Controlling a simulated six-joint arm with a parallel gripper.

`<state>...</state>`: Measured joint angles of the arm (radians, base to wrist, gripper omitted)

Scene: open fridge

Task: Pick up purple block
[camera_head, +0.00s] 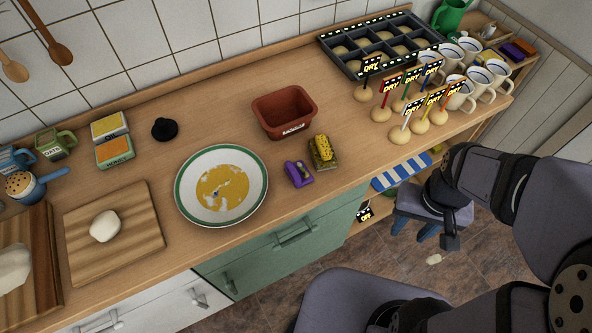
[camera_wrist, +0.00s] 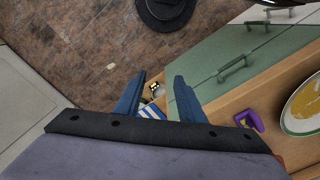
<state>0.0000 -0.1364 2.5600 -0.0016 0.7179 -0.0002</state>
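A small purple block (camera_head: 298,173) with a notched or hollow shape lies on the wooden counter, right of the green-rimmed plate (camera_head: 181,196). It also shows at the lower right of the wrist view (camera_wrist: 250,120), beyond my right-hand finger. My gripper (camera_head: 414,231) hangs in front of the counter, over the floor, right of the block and apart from it. In the wrist view my gripper (camera_wrist: 158,88) has its two blue fingers wide apart with nothing held between them. A blue-and-white striped item (camera_wrist: 152,112) shows past the fingers.
A yellow-topped block (camera_head: 323,151) sits close beside the purple block, with a brown pot (camera_head: 284,112) behind it. Several round bases with "DRY" signs (camera_head: 399,136) and white mugs (camera_head: 459,93) crowd the right.

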